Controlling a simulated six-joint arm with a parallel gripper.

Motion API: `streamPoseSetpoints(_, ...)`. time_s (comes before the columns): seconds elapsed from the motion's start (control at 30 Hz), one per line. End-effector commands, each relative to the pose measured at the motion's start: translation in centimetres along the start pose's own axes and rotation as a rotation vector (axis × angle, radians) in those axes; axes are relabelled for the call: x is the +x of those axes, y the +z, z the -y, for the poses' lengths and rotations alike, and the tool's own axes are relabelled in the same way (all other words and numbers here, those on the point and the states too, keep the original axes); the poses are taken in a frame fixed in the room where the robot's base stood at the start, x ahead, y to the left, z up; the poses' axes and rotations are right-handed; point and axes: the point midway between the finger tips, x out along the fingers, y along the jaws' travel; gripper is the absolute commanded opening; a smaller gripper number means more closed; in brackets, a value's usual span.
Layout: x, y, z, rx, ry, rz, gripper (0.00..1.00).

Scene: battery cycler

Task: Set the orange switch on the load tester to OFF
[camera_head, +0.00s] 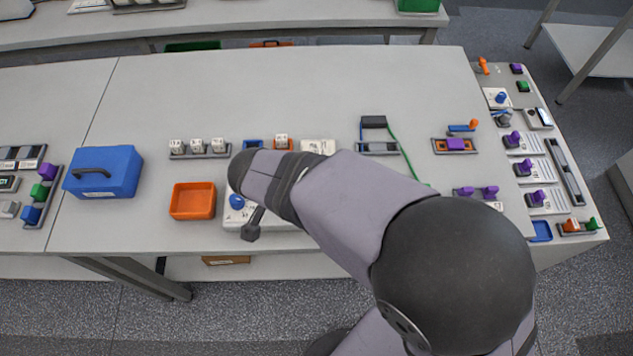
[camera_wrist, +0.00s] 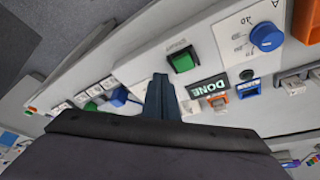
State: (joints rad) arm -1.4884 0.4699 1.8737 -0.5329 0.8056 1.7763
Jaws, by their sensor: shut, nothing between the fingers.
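The load tester is a pale panel, mostly hidden behind my arm in the head view, where its blue knob (camera_head: 237,201) shows. In the wrist view the panel (camera_wrist: 215,62) carries a blue dial (camera_wrist: 266,37), a green button (camera_wrist: 183,61) and a display (camera_wrist: 208,87) reading DONE. A small orange part (camera_wrist: 217,102), possibly the orange switch, sits beside the display; its setting cannot be read. My gripper (camera_wrist: 163,82) is shut and empty, with its fingertips over the panel near the green button, apart from the orange part. It also shows in the head view (camera_head: 250,233).
An orange tray (camera_head: 193,217) lies left of the tester, with a blue box (camera_head: 104,172) further left. A rack of white blocks (camera_head: 198,147) stands behind. Racks and devices crowd the right-hand table. The back middle of the table is clear.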

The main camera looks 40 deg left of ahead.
Motion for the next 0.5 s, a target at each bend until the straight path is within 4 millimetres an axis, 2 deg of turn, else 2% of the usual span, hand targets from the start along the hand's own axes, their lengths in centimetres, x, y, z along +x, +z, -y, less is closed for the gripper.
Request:
streamPoseSetpoints(0.07,1.3,0.0,-0.2,0.000,0.006,0.002,0.00)
streamPoseSetpoints(0.2,1.7,-2.1,-0.1,0.003,0.003,0.001,0.00)
streamPoseSetpoints(0.5,2.6,-3.7,0.0,0.000,-0.001,0.000,0.00)
